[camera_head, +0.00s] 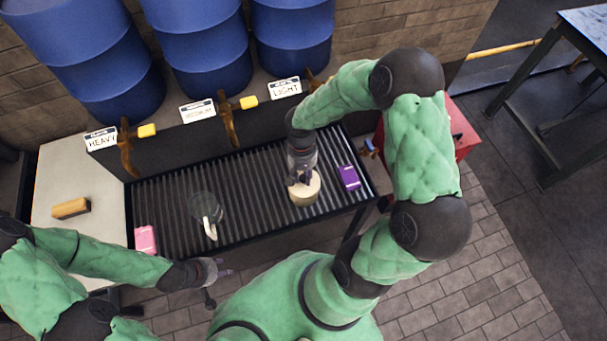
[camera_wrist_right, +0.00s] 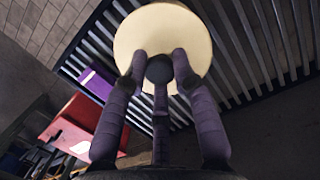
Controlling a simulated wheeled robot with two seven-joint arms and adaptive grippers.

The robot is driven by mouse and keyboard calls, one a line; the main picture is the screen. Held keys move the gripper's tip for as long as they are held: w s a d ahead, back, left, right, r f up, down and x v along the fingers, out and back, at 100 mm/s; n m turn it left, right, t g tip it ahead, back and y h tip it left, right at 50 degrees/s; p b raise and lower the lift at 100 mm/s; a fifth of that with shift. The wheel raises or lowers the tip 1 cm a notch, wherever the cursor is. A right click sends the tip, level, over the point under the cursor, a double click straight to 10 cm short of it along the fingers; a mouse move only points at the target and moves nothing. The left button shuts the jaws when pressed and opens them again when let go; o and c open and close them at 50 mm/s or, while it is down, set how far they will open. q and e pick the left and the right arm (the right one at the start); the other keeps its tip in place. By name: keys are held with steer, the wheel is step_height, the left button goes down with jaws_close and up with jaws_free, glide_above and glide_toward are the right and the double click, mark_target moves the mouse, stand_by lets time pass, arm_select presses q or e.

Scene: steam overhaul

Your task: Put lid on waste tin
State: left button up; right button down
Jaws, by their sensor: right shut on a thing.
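The round cream lid (camera_wrist_right: 135,40) with a dark knob shows in the right wrist view. My right gripper (camera_wrist_right: 160,70) has its fingers shut around the knob. In the head view, my right gripper (camera_head: 303,178) is above a pale round tin shape (camera_head: 304,198) on the slatted grate. The lid and tin look lined up there, but I cannot tell whether the lid is seated or slightly above. The tin is hidden under the lid in the wrist view. My left gripper (camera_head: 216,274) is in front of the grate, with its fingers apart and empty.
The slatted grate (camera_head: 165,205) holds a clear jug (camera_head: 206,207) with a pale handle. A purple box (camera_head: 349,178) lies right of the tin, a pink box (camera_head: 145,240) at left. Blue drums (camera_head: 290,40) and labelled taps stand behind. A red cabinet (camera_head: 462,130) is at right.

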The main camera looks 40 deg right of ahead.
steer(key=shift+c, duration=2.1)
jaws_free()
steer(key=shift+r, duration=0.1)
steer(key=shift+r+p, duration=2.5)
steer(key=shift+r, duration=0.85)
jaws_close()
